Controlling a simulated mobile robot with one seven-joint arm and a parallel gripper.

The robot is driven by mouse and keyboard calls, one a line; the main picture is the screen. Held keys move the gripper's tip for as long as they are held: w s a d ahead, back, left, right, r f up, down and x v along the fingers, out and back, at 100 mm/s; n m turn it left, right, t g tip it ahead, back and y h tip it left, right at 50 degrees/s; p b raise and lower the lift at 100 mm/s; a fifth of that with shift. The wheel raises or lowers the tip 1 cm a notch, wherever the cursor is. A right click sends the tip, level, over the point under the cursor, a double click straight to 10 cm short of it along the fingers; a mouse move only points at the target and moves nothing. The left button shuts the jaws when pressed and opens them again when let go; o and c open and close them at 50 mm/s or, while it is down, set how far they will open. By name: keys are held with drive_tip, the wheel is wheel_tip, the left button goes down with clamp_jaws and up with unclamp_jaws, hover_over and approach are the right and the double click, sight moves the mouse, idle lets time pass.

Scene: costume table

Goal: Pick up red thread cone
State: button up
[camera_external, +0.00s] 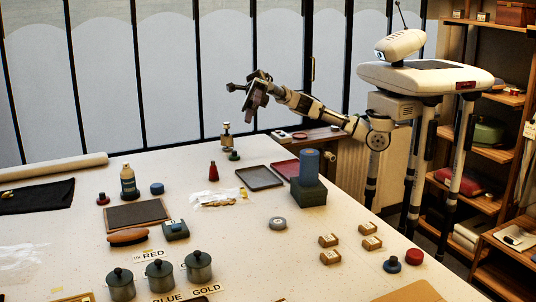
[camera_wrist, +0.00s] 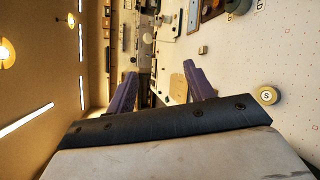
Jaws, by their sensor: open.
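The red thread cone (camera_external: 213,172) stands upright on the white table (camera_external: 258,262), left of a dark flat tray. My gripper (camera_external: 251,104) is raised high above the far side of the table, up and to the right of the cone and well apart from it. In the wrist view my gripper (camera_wrist: 163,86) shows two purple fingers spread apart with nothing between them. I cannot make out the red cone in the wrist view.
A clear bag (camera_external: 218,199) lies just in front of the cone. A dark tray (camera_external: 259,178) and a blue cylinder (camera_external: 309,166) on a dark green box (camera_external: 308,191) stand to its right. A bottle (camera_external: 129,182) stands left. The table's centre front is fairly clear.

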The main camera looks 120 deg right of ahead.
drive_tip(key=w+d+f+g+h, duration=0.1)
drive_tip(key=w+d+f+h, duration=0.1)
drive_tip(key=d+f+h, duration=0.65)
drive_tip(key=m+g+h, duration=0.3)
drive_tip(key=m+h, duration=0.3)
drive_tip(key=h, duration=0.2)
approach(213, 161)
drive_tip(key=x, duration=0.3)
drive_tip(key=p+x, duration=0.1)
drive_tip(key=x, duration=0.2)
drive_tip(key=shift+s+f+p, duration=0.15)
drive_tip(key=shift+s+p, duration=0.05)
drive_tip(key=shift+p, duration=0.1)
drive_tip(key=shift+p+x, duration=1.3)
drive_tip(key=shift+x, duration=1.65)
drive_tip(key=shift+w+d, duration=0.1)
drive_tip(key=shift+w, duration=0.05)
drive_tip(key=c, duration=1)
drive_tip(key=shift+c, duration=0.2)
